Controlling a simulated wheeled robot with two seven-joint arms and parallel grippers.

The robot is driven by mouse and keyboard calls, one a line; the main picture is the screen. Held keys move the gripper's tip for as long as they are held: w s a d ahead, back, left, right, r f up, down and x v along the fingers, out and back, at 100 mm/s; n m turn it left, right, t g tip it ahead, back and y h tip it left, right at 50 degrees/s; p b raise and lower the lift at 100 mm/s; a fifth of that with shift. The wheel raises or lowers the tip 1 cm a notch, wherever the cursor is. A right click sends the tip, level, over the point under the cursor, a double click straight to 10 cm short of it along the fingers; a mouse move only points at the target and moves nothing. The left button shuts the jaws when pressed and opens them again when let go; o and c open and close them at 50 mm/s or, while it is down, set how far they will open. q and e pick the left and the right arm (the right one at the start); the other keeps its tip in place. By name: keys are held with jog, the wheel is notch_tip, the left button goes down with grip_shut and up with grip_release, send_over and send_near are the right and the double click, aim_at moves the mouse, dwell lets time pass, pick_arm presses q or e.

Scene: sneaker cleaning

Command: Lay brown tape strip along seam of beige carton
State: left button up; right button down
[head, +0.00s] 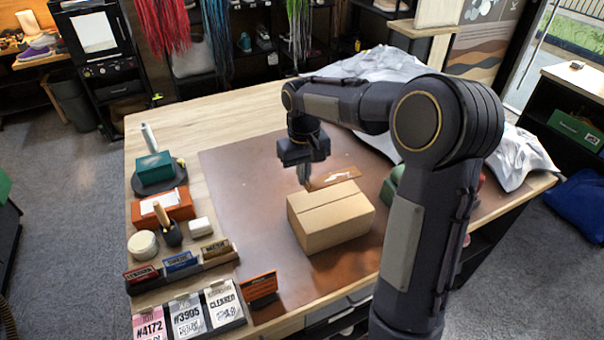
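A closed beige carton (331,217) sits on the brown mat near its middle, with a seam running along its top. A brown strip (333,178) with a pale mark on it shows just behind the carton, apparently the tape. My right gripper (304,182) points down behind the carton's far left edge, with its fingertips at the strip's left end. The fingers look close together, but I cannot tell whether they grip the strip. My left gripper is out of view.
The brown mat (240,165) is bare left of the carton. Label stands (181,263), an orange box (163,207) and a teal box (154,167) line the table's left side. Crumpled white sheeting (375,63) covers the back right. A green object (390,184) sits right of the carton, partly behind my arm.

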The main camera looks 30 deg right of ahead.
aim_at(303, 207)
jog(key=shift+w+f, duration=0.1)
jog(key=shift+w, duration=0.05)
jog(key=shift+f+b, duration=0.6)
jog(key=shift+f, duration=0.1)
notch_tip(303, 207, down, 7)
jog(key=b, duration=0.5)
jog(key=shift+r, duration=0.1)
dwell(0.6)
jog(key=c, duration=1.6)
grip_release()
